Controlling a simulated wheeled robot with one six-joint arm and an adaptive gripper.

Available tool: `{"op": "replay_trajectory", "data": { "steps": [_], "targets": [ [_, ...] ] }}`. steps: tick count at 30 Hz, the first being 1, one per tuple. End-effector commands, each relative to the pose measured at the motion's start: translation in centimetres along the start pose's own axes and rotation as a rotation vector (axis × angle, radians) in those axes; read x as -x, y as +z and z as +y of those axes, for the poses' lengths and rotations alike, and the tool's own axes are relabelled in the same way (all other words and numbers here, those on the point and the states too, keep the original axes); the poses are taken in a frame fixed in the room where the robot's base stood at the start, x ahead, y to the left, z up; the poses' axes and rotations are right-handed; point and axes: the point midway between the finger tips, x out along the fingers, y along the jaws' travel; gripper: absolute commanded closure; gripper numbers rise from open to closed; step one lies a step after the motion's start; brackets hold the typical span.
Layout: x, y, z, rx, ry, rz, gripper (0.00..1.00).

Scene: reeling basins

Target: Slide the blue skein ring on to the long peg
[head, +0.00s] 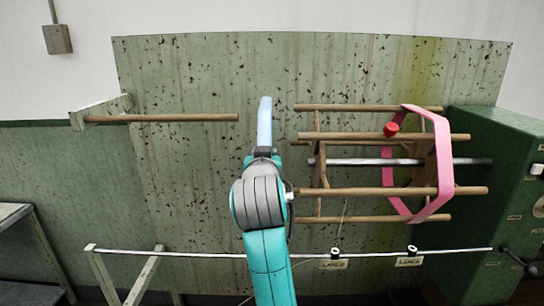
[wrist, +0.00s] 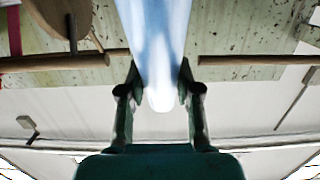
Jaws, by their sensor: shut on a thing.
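The blue skein ring (head: 265,122) is seen almost edge-on in the head view, as a pale blue upright band. My gripper (head: 264,153) is shut on its lower part. In the wrist view the ring (wrist: 158,40) runs between the two fingers of my gripper (wrist: 158,78). The long peg (head: 165,118) is a wooden rod reaching right from a pale bracket. Its free tip ends a little left of the ring, with a gap between them in the head view. In the wrist view the peg (wrist: 255,60) shows at right, its tip close beside the right finger.
A wooden reel (head: 400,138) with several bars stands close to the right of the ring. A pink ring (head: 443,165) hangs around it, and a red knob (head: 391,129) shows there. A metal rail (head: 200,253) crosses below. A green machine (head: 505,190) stands at far right.

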Motion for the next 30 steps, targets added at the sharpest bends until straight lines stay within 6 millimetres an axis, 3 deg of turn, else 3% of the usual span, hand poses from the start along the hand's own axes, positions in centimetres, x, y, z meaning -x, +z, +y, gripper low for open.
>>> {"op": "replay_trajectory", "data": {
  "steps": [16, 30],
  "targets": [
    [0.0, -0.1, -0.8, 0.000, -0.001, 0.001, 1.00],
    [0.1, -0.3, -3.6, 0.000, -0.001, 0.001, 1.00]
  ]
}}
